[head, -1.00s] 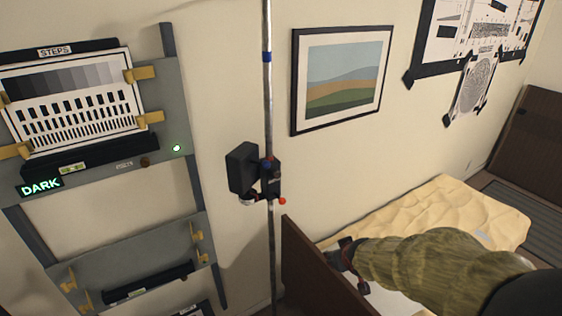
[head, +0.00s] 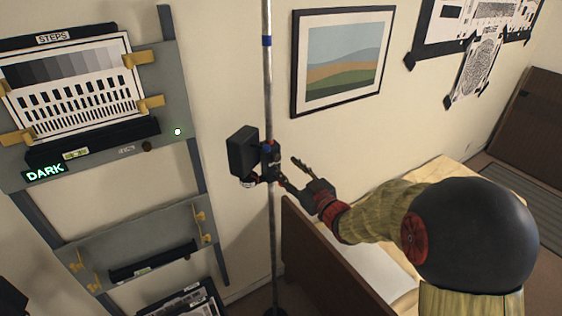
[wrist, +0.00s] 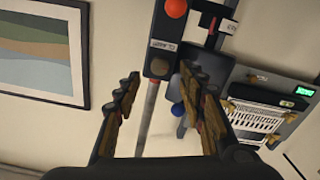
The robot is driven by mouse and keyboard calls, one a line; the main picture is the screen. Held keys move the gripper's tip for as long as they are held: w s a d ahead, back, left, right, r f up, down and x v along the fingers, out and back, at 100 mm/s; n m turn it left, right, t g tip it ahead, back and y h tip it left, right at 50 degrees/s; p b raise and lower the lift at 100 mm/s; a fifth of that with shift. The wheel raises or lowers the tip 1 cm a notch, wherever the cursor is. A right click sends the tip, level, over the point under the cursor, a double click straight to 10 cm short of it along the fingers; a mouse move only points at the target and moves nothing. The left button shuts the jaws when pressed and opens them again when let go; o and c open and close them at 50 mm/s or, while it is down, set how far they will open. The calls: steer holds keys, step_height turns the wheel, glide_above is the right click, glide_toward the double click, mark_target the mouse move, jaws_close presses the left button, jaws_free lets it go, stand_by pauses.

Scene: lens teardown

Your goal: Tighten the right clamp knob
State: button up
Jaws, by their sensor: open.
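The black clamp (head: 268,160) sits on the upright pole (head: 267,90), with a dark box at its left. In the wrist view the clamp (wrist: 168,40) bears a CLAMP label, a bright orange-red ball knob (wrist: 176,8) at the top, and a dull red knob (wrist: 160,67) below. A blue ball knob (wrist: 178,109) shows lower down. My gripper (head: 288,171) is open and empty, just right of the clamp. The wrist view shows its fingers (wrist: 160,78) spread, with the dull red knob seen between the tips; contact cannot be told. In the head view the orange-red knob is hard to make out near the fingers.
A framed picture (head: 342,62) hangs on the wall behind, right of the pole. The grey rack with the STEPS chart (head: 75,85) stands left. A brown panel (head: 315,258) stands below my arm, beside a bed-like surface (head: 440,172).

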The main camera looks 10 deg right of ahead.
mark_target(278, 159)
steer(key=shift+x, duration=2.25)
jaws_close()
